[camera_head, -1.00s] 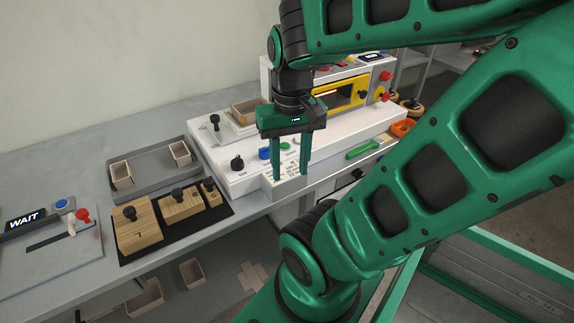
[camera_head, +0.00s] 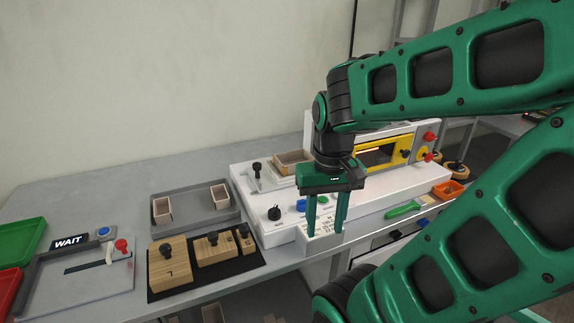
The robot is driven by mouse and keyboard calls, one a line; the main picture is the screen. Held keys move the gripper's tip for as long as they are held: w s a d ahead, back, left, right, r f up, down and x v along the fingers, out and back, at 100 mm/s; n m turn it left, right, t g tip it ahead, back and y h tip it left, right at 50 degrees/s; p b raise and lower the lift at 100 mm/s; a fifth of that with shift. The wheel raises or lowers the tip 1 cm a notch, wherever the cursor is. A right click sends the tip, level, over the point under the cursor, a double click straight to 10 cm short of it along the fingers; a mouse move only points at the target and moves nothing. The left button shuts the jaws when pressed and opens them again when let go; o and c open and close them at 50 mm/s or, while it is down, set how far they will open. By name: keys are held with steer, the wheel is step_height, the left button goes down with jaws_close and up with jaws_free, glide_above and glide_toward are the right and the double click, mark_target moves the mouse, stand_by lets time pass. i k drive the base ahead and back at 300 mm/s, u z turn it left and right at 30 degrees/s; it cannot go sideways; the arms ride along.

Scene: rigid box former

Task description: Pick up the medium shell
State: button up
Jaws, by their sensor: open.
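My gripper (camera_head: 326,230) points down with its two green fingers apart and nothing between them. It is over the small white printed block at the front of the white machine. Two small open tan shells, a left one (camera_head: 162,211) and a right one (camera_head: 220,197), stand in the grey tray (camera_head: 196,225) to the left of my gripper. A wider open tan shell (camera_head: 280,167) sits on the white machine, behind and left of my gripper. I cannot tell for sure which shell is the medium one.
Wooden blocks with black knobs (camera_head: 170,265) lie on a black mat in front of the tray. The white machine (camera_head: 255,205) has knobs and a yellow-framed opening. A WAIT panel (camera_head: 70,241), a green tray (camera_head: 22,240) and a red tray (camera_head: 8,290) are at left.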

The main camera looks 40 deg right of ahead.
mark_target(286, 163)
steer(key=k, duration=1.3)
steer(key=z, duration=0.65)
steer(key=i, duration=1.25)
steer(key=u, duration=0.05)
